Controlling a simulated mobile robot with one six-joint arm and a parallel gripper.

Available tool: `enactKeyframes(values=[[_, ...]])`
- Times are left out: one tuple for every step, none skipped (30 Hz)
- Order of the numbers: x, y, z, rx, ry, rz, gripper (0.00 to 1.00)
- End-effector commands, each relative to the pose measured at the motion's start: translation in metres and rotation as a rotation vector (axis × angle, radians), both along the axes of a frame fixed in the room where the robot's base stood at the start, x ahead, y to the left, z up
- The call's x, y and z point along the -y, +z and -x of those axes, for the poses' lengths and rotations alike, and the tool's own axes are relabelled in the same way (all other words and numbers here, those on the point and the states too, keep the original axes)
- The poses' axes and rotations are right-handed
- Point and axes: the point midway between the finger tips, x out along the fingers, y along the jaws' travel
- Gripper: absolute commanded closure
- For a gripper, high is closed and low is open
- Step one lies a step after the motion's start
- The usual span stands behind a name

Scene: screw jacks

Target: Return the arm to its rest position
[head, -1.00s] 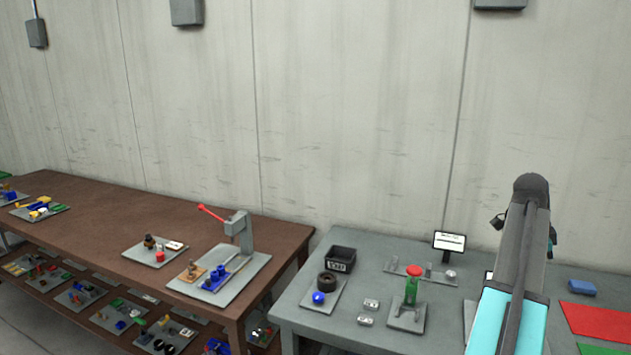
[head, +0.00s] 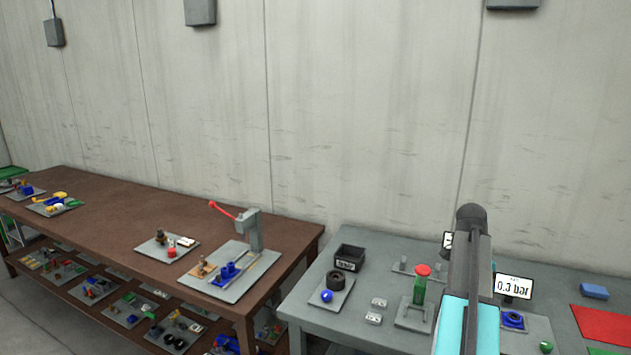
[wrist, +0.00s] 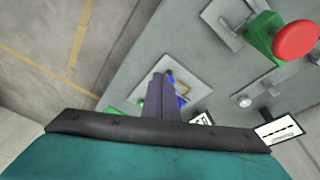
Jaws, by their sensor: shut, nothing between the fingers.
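My gripper (wrist: 160,78) shows in the wrist view with its fingers together and nothing between them. It hangs above the grey table. In the head view my arm rises at the right, and I cannot make out the fingertips there. A green jack with a red top (head: 422,272) stands on a grey plate just left of my arm; in the wrist view the red top (wrist: 297,36) is at the upper right, apart from my fingers.
The grey table (head: 330,318) also holds a black bin (head: 349,258), a blue ball (head: 327,296), a display reading 0.3 bar (head: 513,286), a blue block (head: 594,291) and a red mat (head: 605,325). A brown table (head: 120,215) with a red-handled press (head: 250,230) stands left.

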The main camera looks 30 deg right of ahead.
Motion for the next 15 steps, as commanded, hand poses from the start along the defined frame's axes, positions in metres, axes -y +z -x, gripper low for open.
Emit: enactKeyframes(values=[[-0.017,-0.014,-0.014,-0.005,0.062,-0.012,1.00],[-0.025,-0.021,-0.022,-0.007,0.096,-0.018,1.00],[-0.036,-0.029,-0.033,-0.008,0.143,-0.024,1.00],[-0.044,-0.036,-0.040,-0.012,0.178,-0.031,1.00],[-0.053,-0.043,-0.047,-0.013,0.212,-0.036,1.00],[-0.064,-0.051,-0.057,-0.014,0.259,-0.043,1.00],[-0.073,-0.058,-0.064,-0.016,0.294,-0.049,1.00],[-0.082,-0.065,-0.070,-0.018,0.328,-0.055,1.00],[-0.094,-0.073,-0.078,-0.021,0.374,-0.060,1.00],[-0.103,-0.080,-0.085,-0.022,0.409,-0.065,1.00],[-0.112,-0.086,-0.090,-0.025,0.443,-0.071,1.00],[-0.125,-0.094,-0.098,-0.026,0.489,-0.077,1.00],[-0.134,-0.101,-0.103,-0.028,0.522,-0.082,1.00],[-0.144,-0.107,-0.109,-0.029,0.557,-0.088,1.00],[-0.157,-0.115,-0.115,-0.032,0.602,-0.094,1.00]])
